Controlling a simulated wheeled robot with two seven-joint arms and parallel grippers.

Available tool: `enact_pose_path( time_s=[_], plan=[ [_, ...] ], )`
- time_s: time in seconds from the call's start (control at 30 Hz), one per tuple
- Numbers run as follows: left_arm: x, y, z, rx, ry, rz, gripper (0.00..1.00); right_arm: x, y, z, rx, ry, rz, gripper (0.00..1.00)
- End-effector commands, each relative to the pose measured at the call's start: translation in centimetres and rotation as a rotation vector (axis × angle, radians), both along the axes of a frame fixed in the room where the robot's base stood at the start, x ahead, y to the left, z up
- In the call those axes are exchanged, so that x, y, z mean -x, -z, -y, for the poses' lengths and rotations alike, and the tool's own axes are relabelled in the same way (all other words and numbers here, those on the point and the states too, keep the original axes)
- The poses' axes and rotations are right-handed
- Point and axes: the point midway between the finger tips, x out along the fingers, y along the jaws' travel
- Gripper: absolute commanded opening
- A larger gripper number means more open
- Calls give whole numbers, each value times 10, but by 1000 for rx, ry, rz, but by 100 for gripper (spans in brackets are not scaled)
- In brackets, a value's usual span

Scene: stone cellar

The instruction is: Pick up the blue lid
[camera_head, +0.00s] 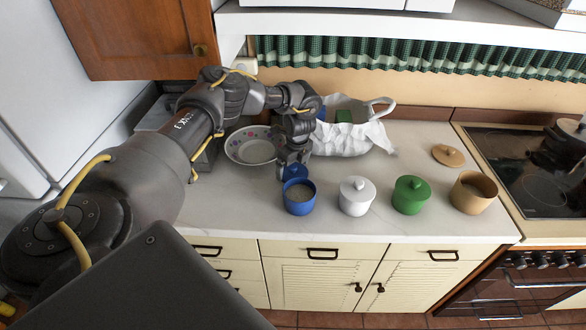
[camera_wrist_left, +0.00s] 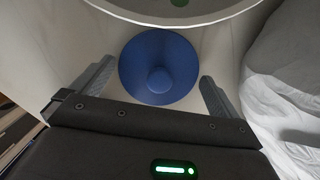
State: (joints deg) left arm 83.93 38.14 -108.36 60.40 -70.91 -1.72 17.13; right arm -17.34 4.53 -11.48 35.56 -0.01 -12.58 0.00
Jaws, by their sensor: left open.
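The blue lid (camera_head: 294,172) lies on the white counter behind the open blue pot (camera_head: 299,197), partly hidden by my left gripper (camera_head: 292,165) in the head view. In the left wrist view the lid (camera_wrist_left: 158,68) is a round blue disc with a knob in its middle. My left gripper (camera_wrist_left: 156,92) is open, its fingers on either side of the lid's lower part in that view, holding nothing. I cannot tell the exact height of the fingers over the counter. My right gripper is not in view.
A spotted bowl (camera_head: 252,146) stands left of the lid, and a crumpled white bag (camera_head: 347,139) to the right. A lidded white pot (camera_head: 356,196), a lidded green pot (camera_head: 410,195) and an open tan pot (camera_head: 473,193) stand along the front. A tan lid (camera_head: 448,155) lies behind.

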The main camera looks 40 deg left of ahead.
Motion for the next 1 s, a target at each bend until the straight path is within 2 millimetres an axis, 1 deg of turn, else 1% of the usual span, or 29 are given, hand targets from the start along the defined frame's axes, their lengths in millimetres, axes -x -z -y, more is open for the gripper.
enact_pose_path(
  time_s=[0.1,0.27,0.3,0.5,0.77,0.83,0.93,1.0],
  plan=[
    [0,5,-1,0,0,0,100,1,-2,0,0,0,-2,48],
    [0,6,-1,0,0,0,100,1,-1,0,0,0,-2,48],
    [0,6,-1,0,0,0,99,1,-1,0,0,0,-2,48],
    [0,6,-1,0,0,1,74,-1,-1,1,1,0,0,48],
    [0,5,-1,0,0,1,73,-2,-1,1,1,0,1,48],
    [-1,3,-1,1,0,2,73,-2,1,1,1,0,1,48],
    [-1,-8,0,2,2,4,73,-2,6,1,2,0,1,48],
    [-1,-21,-1,2,2,6,73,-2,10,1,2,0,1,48]
  ],
)
